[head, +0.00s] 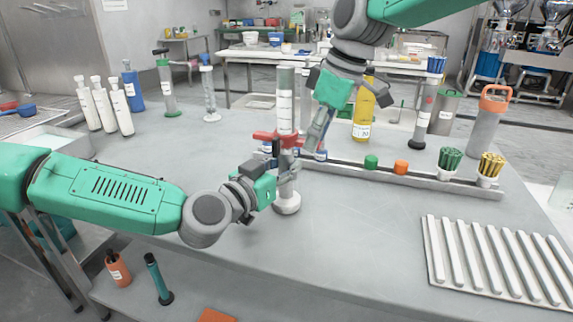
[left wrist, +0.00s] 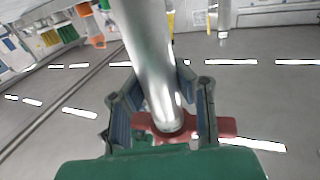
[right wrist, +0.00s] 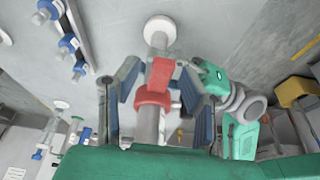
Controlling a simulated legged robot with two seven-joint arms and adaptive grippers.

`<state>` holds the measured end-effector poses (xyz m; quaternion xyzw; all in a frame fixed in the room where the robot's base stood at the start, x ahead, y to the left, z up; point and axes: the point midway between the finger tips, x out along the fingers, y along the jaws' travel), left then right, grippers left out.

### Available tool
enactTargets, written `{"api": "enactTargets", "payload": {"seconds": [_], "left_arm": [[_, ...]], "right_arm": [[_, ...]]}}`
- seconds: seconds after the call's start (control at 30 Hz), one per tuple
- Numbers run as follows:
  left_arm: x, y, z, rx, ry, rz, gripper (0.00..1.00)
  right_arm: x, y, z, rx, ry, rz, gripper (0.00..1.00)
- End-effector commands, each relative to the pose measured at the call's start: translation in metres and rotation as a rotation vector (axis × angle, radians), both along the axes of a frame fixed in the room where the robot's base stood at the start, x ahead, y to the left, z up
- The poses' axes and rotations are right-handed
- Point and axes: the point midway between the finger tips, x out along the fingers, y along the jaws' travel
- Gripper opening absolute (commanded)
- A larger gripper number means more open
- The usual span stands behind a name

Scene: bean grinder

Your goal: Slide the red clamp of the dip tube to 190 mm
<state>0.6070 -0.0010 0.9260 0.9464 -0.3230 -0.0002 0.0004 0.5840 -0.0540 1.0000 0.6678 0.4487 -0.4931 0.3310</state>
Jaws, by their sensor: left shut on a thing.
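The dip tube (head: 286,95) stands upright on a round white foot (head: 287,204) on the grey table. Its red clamp (head: 277,138) sits around it partway up, arms sticking out sideways. My left gripper (head: 268,188) is shut on the tube's lower part, below the clamp; the left wrist view shows the tube between its fingers and the clamp (left wrist: 215,126) close by. My right gripper (head: 310,143) reaches down from above, beside the clamp. In the right wrist view its fingers stand apart on either side of the clamp (right wrist: 153,97), with gaps. The scale marks are too small to read.
A long rail (head: 400,177) with coloured caps runs behind and right of the tube. A ridged white tray (head: 490,265) lies front right. White bottles (head: 103,105) stand at the left. The table in front of the tube is clear.

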Motion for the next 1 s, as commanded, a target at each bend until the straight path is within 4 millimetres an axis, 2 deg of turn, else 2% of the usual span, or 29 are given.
{"api": "enactTargets", "payload": {"seconds": [0.1, 0.13, 0.2, 0.23, 1.0], "left_arm": [[0.0, 0.0, 0.0, 0.0, 0.0, 0.0, 0.0], [0.0, 0.0, 0.0, 0.0, 0.0, 0.0, 0.0], [0.0, 0.0, 0.0, 0.0, 0.0, 0.0, 0.0], [0.0, 0.0, 0.0, 0.0, 0.0, 0.0, 0.0], [-0.001, 0.0, -0.001, 0.001, 0.001, -0.001, 0.0]], "right_arm": [[0.0, 0.0, 0.0, 0.0, 0.0, 0.0, 0.36], [0.0, 0.0, 0.0, 0.0, 0.0, 0.0, 0.33], [0.0, 0.0, 0.0, 0.0, 0.0, 0.0, 0.08], [0.0, 0.0, 0.0, 0.0, 0.0, 0.0, 0.0], [0.001, -0.001, 0.013, 0.001, -0.005, -0.003, 0.0]]}}
